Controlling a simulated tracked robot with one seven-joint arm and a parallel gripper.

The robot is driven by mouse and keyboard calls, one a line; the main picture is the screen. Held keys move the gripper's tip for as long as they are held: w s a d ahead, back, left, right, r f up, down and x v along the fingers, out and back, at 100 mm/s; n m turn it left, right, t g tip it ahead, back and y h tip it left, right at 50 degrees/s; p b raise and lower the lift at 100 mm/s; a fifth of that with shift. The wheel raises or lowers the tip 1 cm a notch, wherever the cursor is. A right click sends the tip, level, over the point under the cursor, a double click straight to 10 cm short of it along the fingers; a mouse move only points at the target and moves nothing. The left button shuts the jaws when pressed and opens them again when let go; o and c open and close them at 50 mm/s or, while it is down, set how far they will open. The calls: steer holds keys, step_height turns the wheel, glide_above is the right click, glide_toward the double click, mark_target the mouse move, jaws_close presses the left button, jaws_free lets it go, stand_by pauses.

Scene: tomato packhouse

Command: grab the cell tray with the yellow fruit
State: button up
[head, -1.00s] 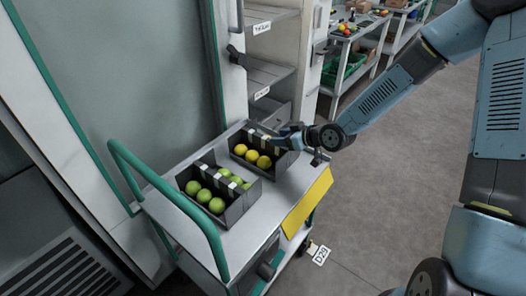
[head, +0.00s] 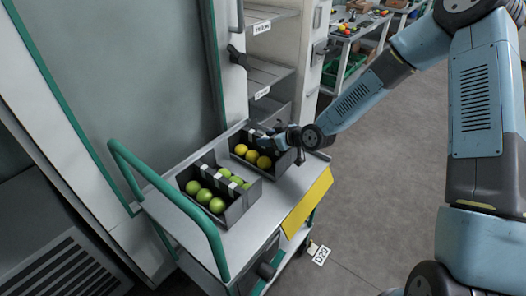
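The dark grey cell tray (head: 285,164) with yellow fruit (head: 251,156) stands on the far part of a grey cart. A row of yellow fruit shows along its near side. My gripper (head: 266,140) is at the tray's top, over its middle divider, reaching in from the right. The fingers are small and partly hidden by the wrist. I cannot tell whether they are open or shut, or whether they touch the tray. The far cells are partly hidden behind my gripper.
A similar tray (head: 241,207) with green fruit (head: 204,195) stands nearer on the cart (head: 268,207). The cart has a green handle (head: 185,205) at left and a yellow panel (head: 307,203) at right. Shelving (head: 268,72) rises behind. Floor at right is clear.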

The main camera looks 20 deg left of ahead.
jaws_close()
stand_by(1.2)
